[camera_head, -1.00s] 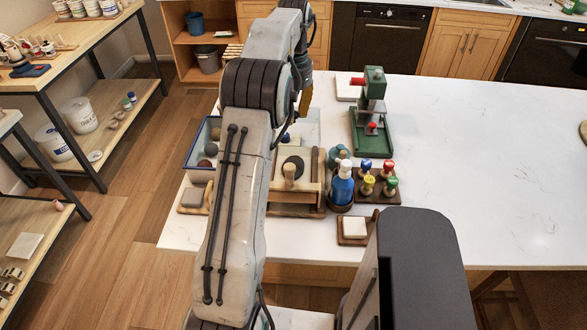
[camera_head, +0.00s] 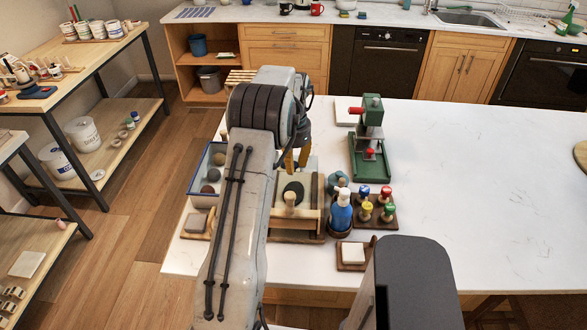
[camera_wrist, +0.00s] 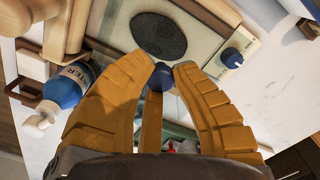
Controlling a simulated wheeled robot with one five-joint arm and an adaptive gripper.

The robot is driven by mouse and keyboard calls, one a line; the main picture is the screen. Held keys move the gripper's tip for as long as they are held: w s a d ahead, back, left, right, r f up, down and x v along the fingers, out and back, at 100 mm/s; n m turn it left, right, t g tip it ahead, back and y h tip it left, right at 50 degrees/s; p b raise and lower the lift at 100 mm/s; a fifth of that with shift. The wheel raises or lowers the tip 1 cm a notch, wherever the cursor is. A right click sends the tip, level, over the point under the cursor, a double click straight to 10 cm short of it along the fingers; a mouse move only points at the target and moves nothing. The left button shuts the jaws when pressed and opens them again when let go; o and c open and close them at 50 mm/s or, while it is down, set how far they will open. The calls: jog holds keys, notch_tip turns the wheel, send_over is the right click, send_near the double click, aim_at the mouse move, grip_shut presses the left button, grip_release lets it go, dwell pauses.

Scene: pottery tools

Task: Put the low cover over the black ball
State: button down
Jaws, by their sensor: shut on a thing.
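My gripper (camera_wrist: 160,72) points down, its orange fingers closed on a small dark blue knob-like piece (camera_wrist: 160,78). I cannot tell whether this piece belongs to the low cover. In the head view my gripper (camera_head: 297,162) is above the back of the wooden stand, and what it holds is hidden. A blue-rimmed tray (camera_head: 193,184) on the left holds round balls; the front one (camera_head: 207,189) looks darkest, but I cannot be sure it is the black ball. A flat black disc (camera_head: 296,187) lies by a wooden knob; a dark disc (camera_wrist: 158,35) shows beyond my fingertips.
A blue bottle (camera_head: 341,212) stands right of the wooden stand (camera_head: 296,237), near several coloured-knob stamps (camera_head: 386,191). A green press (camera_head: 370,140) stands behind them. A white block (camera_head: 353,252) lies in front. The right of the white table (camera_head: 480,190) is clear.

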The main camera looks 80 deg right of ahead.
jog(key=shift+f+p, duration=0.15)
jog(key=shift+p, duration=0.25)
jog(key=shift+f, duration=1.55)
jog(key=c, duration=1.2)
grip_release()
jog(key=shift+r, duration=0.15)
notch_tip(320, 180, up, 3)
jog(key=shift+f, duration=0.15)
jog(key=shift+d+r+b, duration=0.1)
jog(key=shift+r+b, duration=0.2)
jog(key=shift+b, duration=0.65)
jog(key=shift+r+b, duration=1.85)
jog(key=shift+r, duration=2.35)
jog(key=shift+w, duration=0.1)
